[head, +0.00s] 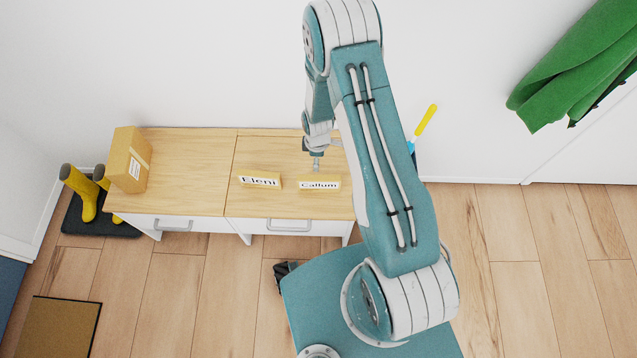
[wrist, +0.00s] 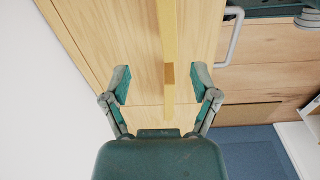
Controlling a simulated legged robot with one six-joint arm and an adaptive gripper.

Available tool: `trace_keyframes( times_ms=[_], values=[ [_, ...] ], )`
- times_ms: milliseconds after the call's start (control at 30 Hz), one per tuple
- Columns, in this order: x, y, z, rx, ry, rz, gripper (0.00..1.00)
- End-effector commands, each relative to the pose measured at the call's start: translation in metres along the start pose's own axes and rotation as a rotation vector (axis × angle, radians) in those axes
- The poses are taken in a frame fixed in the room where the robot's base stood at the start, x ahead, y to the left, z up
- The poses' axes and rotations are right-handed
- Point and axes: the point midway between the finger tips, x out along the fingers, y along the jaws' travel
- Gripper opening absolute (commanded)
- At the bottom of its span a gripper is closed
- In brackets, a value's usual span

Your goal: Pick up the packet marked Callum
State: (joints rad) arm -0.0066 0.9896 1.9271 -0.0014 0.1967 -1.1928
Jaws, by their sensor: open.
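The packet marked Callum (head: 319,183) stands upright on the bench top, its white label facing front, in the head view. My gripper (head: 316,162) is open and hangs just behind and above it in that picture. In the wrist view my open gripper (wrist: 162,82) has a finger to each side of a narrow yellowish packet edge (wrist: 169,95) with a brown patch. It appears to be the Callum packet seen from above; its label is hidden there. Its distance below the fingers is hard to tell. The packet marked Eleni (head: 260,181) stands just left of Callum.
The wooden bench (head: 190,190) has white drawers with handles. A cardboard box (head: 129,160) stands at its left end, beside yellow boots (head: 84,195) on a dark tray. The white wall is close behind. A green cloth (head: 570,70) hangs at the right.

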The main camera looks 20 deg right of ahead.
Motion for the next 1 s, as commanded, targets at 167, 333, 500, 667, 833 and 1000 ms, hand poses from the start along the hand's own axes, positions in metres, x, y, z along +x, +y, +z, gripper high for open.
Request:
trace_keyframes(
  times_ms=[167, 333, 500, 667, 833, 1000],
  values=[
    [0.038, -0.012, 0.005, -0.063, -0.008, -0.024, 0.77],
    [0.057, -0.015, 0.006, -0.074, -0.01, -0.029, 0.77],
    [0.084, -0.015, 0.006, -0.073, -0.01, -0.028, 0.77],
    [0.097, -0.015, 0.006, -0.072, -0.009, -0.026, 0.77],
    [0.114, -0.013, 0.006, -0.071, -0.01, -0.028, 0.77],
    [0.139, -0.012, 0.007, -0.071, -0.01, -0.028, 0.77]
  ],
)
